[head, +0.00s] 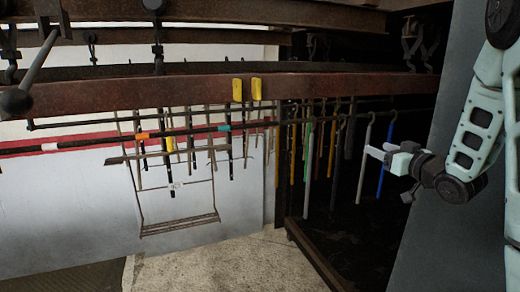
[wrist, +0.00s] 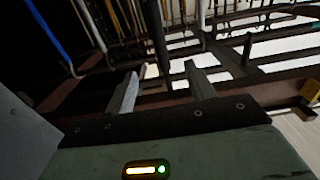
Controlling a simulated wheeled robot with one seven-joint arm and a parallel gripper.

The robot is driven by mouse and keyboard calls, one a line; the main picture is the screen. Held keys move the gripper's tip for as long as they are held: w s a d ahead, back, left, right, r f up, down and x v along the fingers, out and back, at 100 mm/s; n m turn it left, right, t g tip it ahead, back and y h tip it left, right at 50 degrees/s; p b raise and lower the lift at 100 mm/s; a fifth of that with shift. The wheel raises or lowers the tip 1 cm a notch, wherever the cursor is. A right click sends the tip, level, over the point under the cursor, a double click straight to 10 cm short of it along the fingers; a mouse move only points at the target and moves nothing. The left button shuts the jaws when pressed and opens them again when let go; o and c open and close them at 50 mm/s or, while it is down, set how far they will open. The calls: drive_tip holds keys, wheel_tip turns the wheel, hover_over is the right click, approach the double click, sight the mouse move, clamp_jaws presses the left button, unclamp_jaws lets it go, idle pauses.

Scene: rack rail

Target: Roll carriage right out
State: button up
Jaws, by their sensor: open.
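A long dark red rail (head: 160,95) crosses the rack, with two yellow blocks (head: 246,89) on it. Below it, rods of several colours hang by hooks from a thin bar, among them a white rod (head: 365,160) and a blue rod (head: 386,158). Which part is the carriage I cannot tell. My gripper (head: 376,152) is at the right, close to the white and blue rods in the picture; its depth to them is unclear. In the wrist view my gripper (wrist: 163,88) has its two fingers apart with nothing visibly held. The blue rod (wrist: 50,38) shows at upper left there.
A grey panel (head: 432,190) stands at the right behind my arm. A hanging wire frame with a bottom shelf (head: 180,225) is at left centre. A dark lever with a ball end (head: 18,100) juts in at far left. Bare floor (head: 225,270) lies below.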

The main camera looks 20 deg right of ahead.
sight(353, 138)
drive_tip(key=w+p, duration=0.2)
drive_tip(key=w, duration=0.8)
drive_tip(key=shift+w, duration=1.5)
clamp_jaws()
